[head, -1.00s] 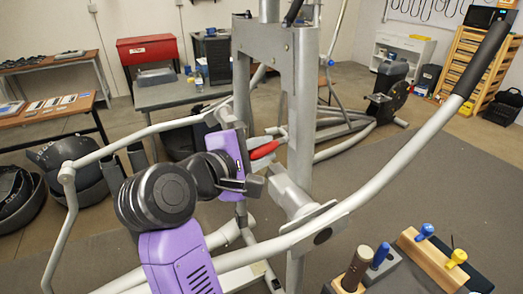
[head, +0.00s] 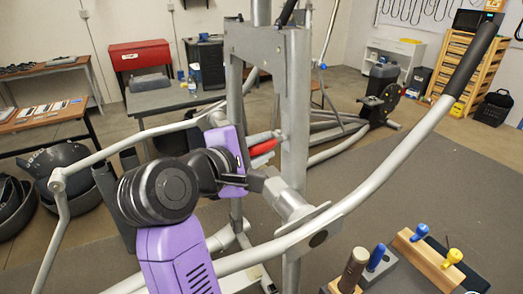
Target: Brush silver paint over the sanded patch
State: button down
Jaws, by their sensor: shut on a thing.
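My gripper (head: 248,180) is at the middle of the head view, left of the elliptical's upright post (head: 295,110). It is shut on a small dark thing (head: 262,179), largely hidden by the fingers; I cannot tell whether it is a brush. The held thing is close to the silver pivot housing (head: 288,203) at the post, where the silver arm tube (head: 375,178) joins. I cannot tell whether they touch. No sanded patch or silver paint can be made out.
A red-handled tool (head: 263,147) shows behind my gripper, left of the post. A silver side tube crosses at left.

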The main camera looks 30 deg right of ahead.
jog(key=shift+w+r, duration=0.2)
jog(key=shift+r, duration=1.45)
jog(key=shift+w+r, duration=0.15)
jog(key=shift+r, duration=1.5)
jog(key=shift+f+b, duration=0.1)
jog(key=shift+b, duration=0.35)
jog(key=shift+b, duration=0.5)
jog(key=f+b, duration=0.2)
jog(key=b, duration=0.1)
jog(key=f+b, duration=0.5)
jog(key=b, duration=0.2)
jog(key=shift+s+f, duration=0.15)
jog(key=shift+s, duration=0.25)
jog(key=shift+a, duration=0.1)
